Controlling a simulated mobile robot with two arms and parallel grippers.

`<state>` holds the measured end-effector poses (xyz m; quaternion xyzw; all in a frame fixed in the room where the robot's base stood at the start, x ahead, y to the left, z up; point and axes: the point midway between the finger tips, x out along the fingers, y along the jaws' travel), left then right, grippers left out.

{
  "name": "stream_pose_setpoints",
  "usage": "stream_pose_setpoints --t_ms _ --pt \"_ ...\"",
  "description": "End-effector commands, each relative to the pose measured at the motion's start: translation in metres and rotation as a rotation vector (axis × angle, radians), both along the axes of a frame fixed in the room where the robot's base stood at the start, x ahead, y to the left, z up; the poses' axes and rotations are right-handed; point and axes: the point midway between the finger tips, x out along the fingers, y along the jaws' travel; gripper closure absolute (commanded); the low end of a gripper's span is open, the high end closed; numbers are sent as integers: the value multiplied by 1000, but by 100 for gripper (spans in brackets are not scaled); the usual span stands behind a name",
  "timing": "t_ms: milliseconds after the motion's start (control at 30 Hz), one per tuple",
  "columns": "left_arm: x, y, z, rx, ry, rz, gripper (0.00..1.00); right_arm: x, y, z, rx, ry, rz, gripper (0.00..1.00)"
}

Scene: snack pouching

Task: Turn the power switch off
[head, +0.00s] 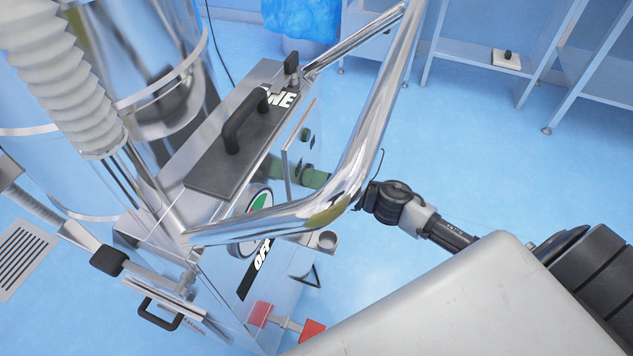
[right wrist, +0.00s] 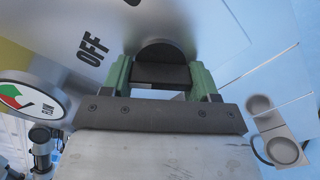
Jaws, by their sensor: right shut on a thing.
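The power switch (right wrist: 160,55) is a dark rotary knob on the steel panel, close ahead in the right wrist view. The black word OFF (right wrist: 93,48) is printed on the panel to its left in that view. My right gripper (right wrist: 162,78) has its two green fingers on either side of the knob's grip bar and is shut on it. In the head view the same gripper (head: 312,177) reaches the machine's side panel from the right, behind a shiny steel tube. The switch itself is hard to make out there. My left gripper is not in view.
The steel machine (head: 215,165) has a black handle (head: 243,118) on top. A bent steel tube (head: 370,120) crosses in front of my right arm. A round green-and-red dial (right wrist: 30,98) sits left of the switch. Shelving (head: 490,55) stands behind, with open blue floor between.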

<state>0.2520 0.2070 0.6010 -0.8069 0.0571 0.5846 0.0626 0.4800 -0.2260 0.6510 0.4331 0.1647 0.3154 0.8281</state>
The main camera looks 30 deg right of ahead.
Motion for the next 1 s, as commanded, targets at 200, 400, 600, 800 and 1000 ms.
stream_pose_setpoints --t_ms 200,400,600,800,1000 --pt "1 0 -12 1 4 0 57 0 0 -3 -87 -76 2 64" --pt "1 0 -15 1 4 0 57 0 0 -3 -131 -113 2 64" --pt "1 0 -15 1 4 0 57 -1 0 -2 -145 -127 2 64" --pt "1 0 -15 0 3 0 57 -1 0 -2 -148 -128 3 64" --pt "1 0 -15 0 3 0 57 0 0 -2 -148 -128 2 31"
